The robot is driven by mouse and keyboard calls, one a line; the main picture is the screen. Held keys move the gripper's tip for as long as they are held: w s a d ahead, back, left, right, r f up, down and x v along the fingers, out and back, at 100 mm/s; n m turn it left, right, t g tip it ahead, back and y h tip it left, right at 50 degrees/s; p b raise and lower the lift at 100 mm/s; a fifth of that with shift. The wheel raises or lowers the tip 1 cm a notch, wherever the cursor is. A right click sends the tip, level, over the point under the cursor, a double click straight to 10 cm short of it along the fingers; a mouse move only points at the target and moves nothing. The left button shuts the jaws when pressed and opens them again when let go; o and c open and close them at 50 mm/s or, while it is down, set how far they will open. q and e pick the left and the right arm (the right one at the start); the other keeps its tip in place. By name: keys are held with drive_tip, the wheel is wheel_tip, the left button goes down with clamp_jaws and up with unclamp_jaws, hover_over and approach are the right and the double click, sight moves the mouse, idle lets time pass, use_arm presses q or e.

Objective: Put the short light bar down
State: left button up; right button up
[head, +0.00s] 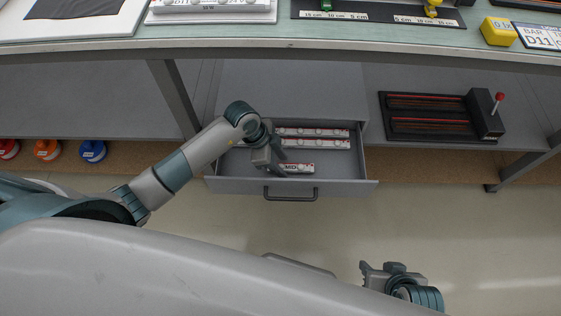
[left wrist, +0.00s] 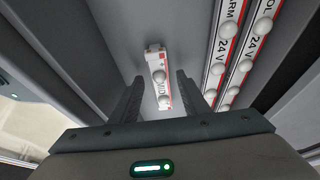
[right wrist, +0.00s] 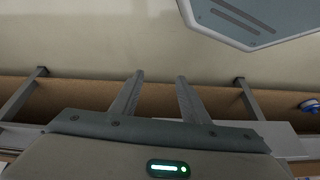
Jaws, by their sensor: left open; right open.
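The short light bar (head: 298,168), white with round bulbs and red print, lies in the open drawer (head: 232,185) near its front wall. In the left wrist view the short bar (left wrist: 156,68) lies on the drawer floor between and beyond the fingers. My left gripper (head: 277,168) is in the drawer at the bar's left end; its fingers (left wrist: 156,97) stand open on either side of the bar, with gaps visible. My right gripper (head: 365,272) is away from the drawer, over the floor at lower right; its fingers (right wrist: 160,90) are open and empty.
Two longer light bars (head: 313,132) (head: 315,143) lie side by side at the back of the drawer. The drawer handle (head: 291,197) faces me. The workbench (head: 300,47) overhangs behind it. A black device with a red-knobbed lever (head: 484,112) stands on the right.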

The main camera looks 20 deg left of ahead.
drive_tip(key=shift+w, duration=0.15)
use_arm(q)
drive_tip(key=shift+a+r, duration=0.15)
drive_tip(key=shift+r, duration=0.35)
drive_tip(key=p+v, duration=0.1)
drive_tip(key=v, duration=1)
drive_tip(key=shift+p, duration=0.4)
use_arm(e)
drive_tip(key=s+d, duration=0.1)
drive_tip(key=s+d+g+h, duration=0.1)
drive_tip(key=shift+d+r, duration=0.1)
drive_tip(key=shift+d, duration=0.25)
drive_tip(key=shift+w+a, duration=0.1)
drive_tip(key=shift+a, duration=0.05)
use_arm(q)
drive_tip(key=shift+s, duration=0.1)
